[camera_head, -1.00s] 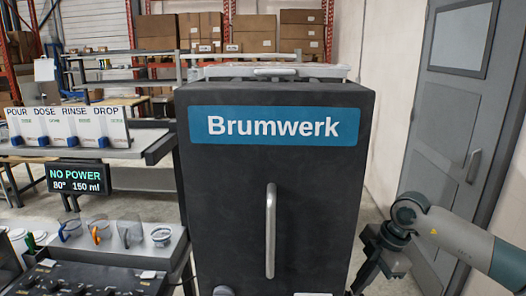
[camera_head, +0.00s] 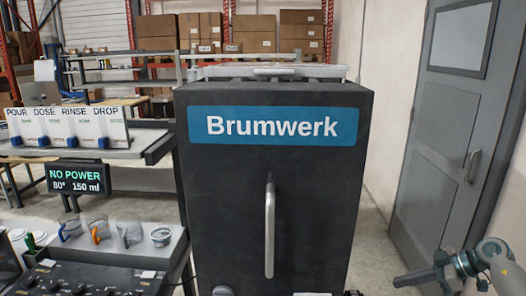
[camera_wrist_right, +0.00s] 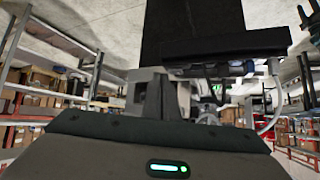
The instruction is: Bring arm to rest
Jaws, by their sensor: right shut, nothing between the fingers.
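My right gripper (camera_head: 398,281) is at the lower right of the head view, pointing left, with its arm coming in from the right edge. It is shut and empty, in front of the floor to the right of the dark Brumwerk cabinet (camera_head: 230,190). A gap shows between the fingertips and the cabinet in the picture. In the right wrist view the closed fingers (camera_wrist_right: 165,98) stand in the middle above the gripper body, with nothing held. My left gripper is not in view.
The cabinet has a vertical handle (camera_head: 270,230). To its left are a NO POWER display (camera_head: 79,179), a row of labelled dispensers (camera_head: 68,127) and several cups on a counter. A grey door (camera_head: 445,130) is at the right. Bare floor (camera_head: 375,235) lies between cabinet and door.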

